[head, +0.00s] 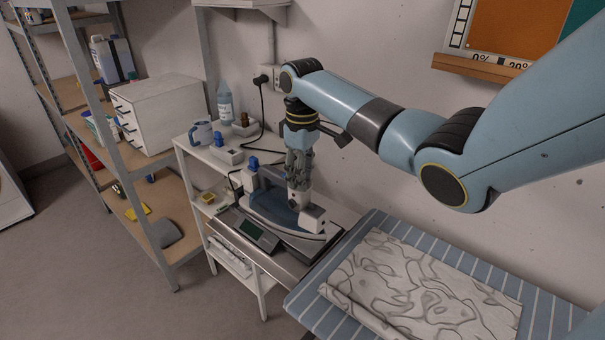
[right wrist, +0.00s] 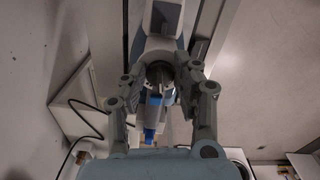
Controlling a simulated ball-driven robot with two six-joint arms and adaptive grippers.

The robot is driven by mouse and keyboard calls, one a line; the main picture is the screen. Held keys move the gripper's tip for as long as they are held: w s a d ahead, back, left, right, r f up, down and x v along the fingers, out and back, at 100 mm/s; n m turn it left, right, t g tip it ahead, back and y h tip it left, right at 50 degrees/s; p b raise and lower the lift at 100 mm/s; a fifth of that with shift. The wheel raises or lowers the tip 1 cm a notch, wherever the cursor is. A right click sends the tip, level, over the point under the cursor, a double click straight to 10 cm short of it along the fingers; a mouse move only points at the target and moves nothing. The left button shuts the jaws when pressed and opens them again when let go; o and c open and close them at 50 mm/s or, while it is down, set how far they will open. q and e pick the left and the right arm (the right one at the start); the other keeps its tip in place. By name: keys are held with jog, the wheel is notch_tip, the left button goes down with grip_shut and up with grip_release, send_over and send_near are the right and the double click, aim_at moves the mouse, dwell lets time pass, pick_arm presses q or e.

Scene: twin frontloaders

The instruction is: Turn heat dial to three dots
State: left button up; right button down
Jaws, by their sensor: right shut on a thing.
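A blue and white iron (head: 268,208) sits on a metal-edged stand beside the ironing board. My right gripper (head: 298,184) comes down onto the iron from above, with its fingers closed around a small part on top of it. In the right wrist view the gripper (right wrist: 163,75) has a finger on each side of a dark round part, the heat dial (right wrist: 160,72), below the pale iron body (right wrist: 160,42). The fingers mostly hide the dial in the head view, and its dot marks cannot be read. My left gripper is not in view.
A striped ironing board (head: 300,296) with a patterned folded cloth (head: 425,290) lies at the front right. A white shelf behind the iron holds a mug (head: 201,133) and a clear bottle (head: 224,101). A black cord (head: 262,105) runs to a wall socket.

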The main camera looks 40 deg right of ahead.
jog(key=m, duration=0.5)
jog(key=shift+a, duration=0.15)
jog(key=m, duration=0.4)
jog(key=shift+w+a+m, duration=0.1)
jog(key=shift+m, duration=0.3)
jog(key=m, duration=0.5)
jog(key=shift+w+a+m, duration=0.1)
jog(key=shift+m, duration=0.2)
jog(key=shift+w+m, duration=0.15)
jog(key=shift+m, duration=2.05)
jog(key=shift+a, duration=0.1)
jog(key=c, duration=1)
grip_release()
jog(key=shift+c, duration=0.2)
notch_tip(320, 180, up, 8)
